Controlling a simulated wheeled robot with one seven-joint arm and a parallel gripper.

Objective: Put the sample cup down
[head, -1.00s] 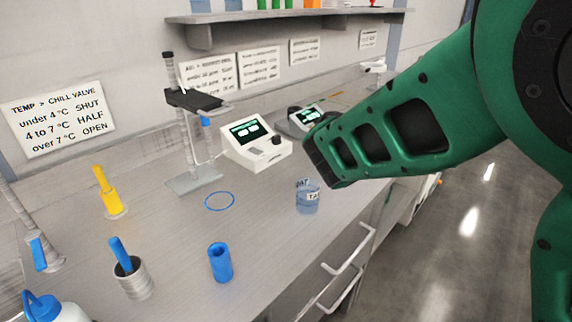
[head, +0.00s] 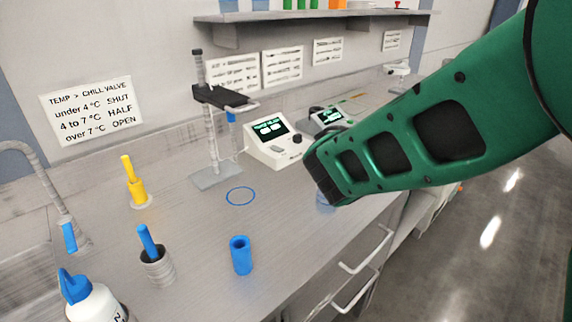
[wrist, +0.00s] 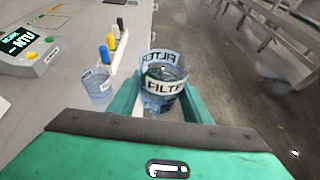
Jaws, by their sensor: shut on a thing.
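In the wrist view my gripper (wrist: 163,104) is shut on a clear sample cup (wrist: 162,72) of liquid with a white band reading "FILTER...". Its green fingers lie on either side of the cup, which looks upright. I cannot tell whether its base touches anything. A second clear cup (wrist: 98,90) with a white label stands on the counter, just left of the held cup. In the head view my forearm hides the gripper and the held cup; only a bluish sliver of a cup (head: 324,202) shows under its end. A blue ring (head: 240,196) marks the bare counter.
A white meter (head: 275,145) and a grey meter (head: 326,116) stand toward the back. A stand (head: 214,130), a blue cylinder (head: 241,255), a yellow-handled tool (head: 134,185) and a wash bottle (head: 92,300) occupy the counter. The counter around the ring is clear.

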